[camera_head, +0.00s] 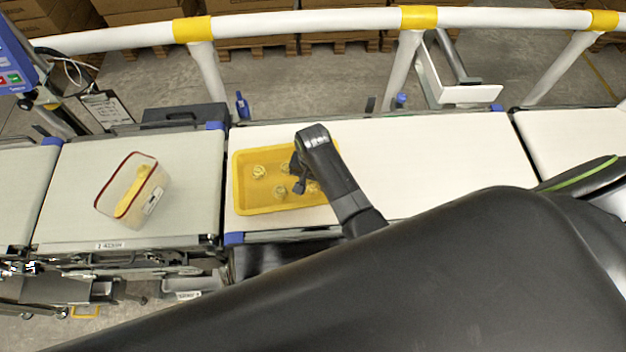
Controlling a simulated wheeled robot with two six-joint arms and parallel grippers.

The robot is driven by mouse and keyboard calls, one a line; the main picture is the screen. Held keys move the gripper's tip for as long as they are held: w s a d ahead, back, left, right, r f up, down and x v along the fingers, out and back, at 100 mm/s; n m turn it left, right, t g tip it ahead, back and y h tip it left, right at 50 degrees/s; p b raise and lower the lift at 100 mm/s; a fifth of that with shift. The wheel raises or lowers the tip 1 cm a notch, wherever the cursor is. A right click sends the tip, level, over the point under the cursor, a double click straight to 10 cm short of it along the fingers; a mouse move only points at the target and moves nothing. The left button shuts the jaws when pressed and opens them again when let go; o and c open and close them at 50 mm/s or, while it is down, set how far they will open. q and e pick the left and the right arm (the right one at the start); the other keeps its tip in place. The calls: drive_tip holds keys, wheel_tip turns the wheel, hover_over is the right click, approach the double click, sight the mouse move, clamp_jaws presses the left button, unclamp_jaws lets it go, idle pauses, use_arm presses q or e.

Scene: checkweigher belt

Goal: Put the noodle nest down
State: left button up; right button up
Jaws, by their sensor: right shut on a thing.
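The yellow tray (247,198) lies on the white belt in the middle of the head view. Small pale-yellow noodle nests sit in it, one at the upper left (259,172) and one lower down (280,191). My right gripper (299,186) is over the right part of the tray, pointing down, and is shut on a noodle nest, mostly hidden by the gripper. Another bit of yellow nest shows just right of the fingers; I cannot tell whether it is held or lies in the tray. My left gripper is not in view.
A clear red-rimmed container (149,199) with a yellow scoop (133,190) stands on the left belt section (75,190). The white belt (440,150) right of the tray is bare. A white and yellow guard rail (310,22) runs behind. My dark arm covers the lower right.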

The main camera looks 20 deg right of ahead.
sight(313, 183)
drive_tip(key=o, duration=0.5)
drive_tip(key=shift+f, duration=0.1)
drive_tip(key=o, duration=0.4)
drive_tip(key=shift+o, duration=0.2)
wheel_tip(313, 183, up, 12)
drive_tip(key=b, duration=0.1)
drive_tip(key=shift+b, duration=0.3)
